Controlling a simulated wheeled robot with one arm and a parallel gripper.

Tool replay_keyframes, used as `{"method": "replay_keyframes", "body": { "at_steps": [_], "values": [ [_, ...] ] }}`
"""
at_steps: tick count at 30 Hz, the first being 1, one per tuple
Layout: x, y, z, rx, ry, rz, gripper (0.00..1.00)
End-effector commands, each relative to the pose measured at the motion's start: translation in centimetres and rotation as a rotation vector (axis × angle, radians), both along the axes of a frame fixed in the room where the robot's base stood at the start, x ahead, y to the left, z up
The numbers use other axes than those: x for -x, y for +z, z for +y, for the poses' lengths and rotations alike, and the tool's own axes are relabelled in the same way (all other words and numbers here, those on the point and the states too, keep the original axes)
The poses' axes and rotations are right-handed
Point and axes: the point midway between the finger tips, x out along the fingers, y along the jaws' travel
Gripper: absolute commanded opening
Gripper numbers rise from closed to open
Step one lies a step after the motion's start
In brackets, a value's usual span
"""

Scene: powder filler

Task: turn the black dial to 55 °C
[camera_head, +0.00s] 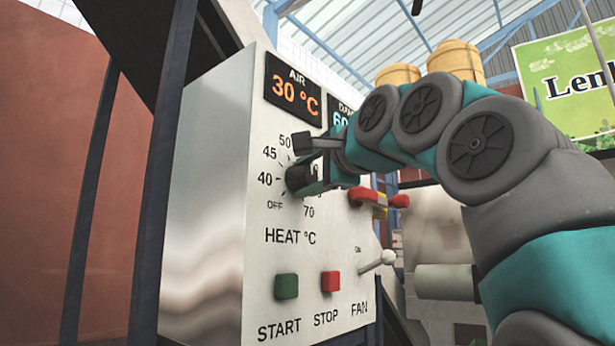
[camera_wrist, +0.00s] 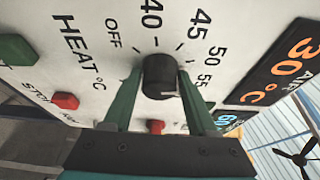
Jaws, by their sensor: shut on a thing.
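The black dial (camera_head: 299,178) sits on the pale control panel (camera_head: 225,200), inside a printed scale marked OFF, 40, 45, 50 and more. In the wrist view the dial (camera_wrist: 159,76) is between the two green fingers of my gripper (camera_wrist: 157,85), which is shut on its sides. A small pale mark shows on the dial's near edge, but I cannot tell which number it points to. The 55 mark (camera_wrist: 207,82) shows beside the right finger. In the head view my gripper (camera_head: 318,163) hides part of the dial and the scale's right side.
The orange AIR display (camera_head: 293,91) reads 30 °C; a blue display (camera_head: 341,119) beside it is partly hidden. Below the dial are a green START button (camera_head: 286,287), a red STOP button (camera_head: 330,281) and a FAN lever (camera_head: 378,262). Red handles (camera_head: 372,198) stand right of the dial.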

Motion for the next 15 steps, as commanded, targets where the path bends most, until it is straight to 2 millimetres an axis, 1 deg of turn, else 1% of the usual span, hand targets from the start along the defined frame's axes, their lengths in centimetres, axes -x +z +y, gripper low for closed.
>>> {"method": "replay_keyframes", "body": {
  "at_steps": [3,15],
  "values": [
    [0.20,0.31,0.15,-0.019,0.002,0.018,0.03],
    [0.13,0.16,0.03,-0.047,-0.003,0.055,0.02]
  ]
}}
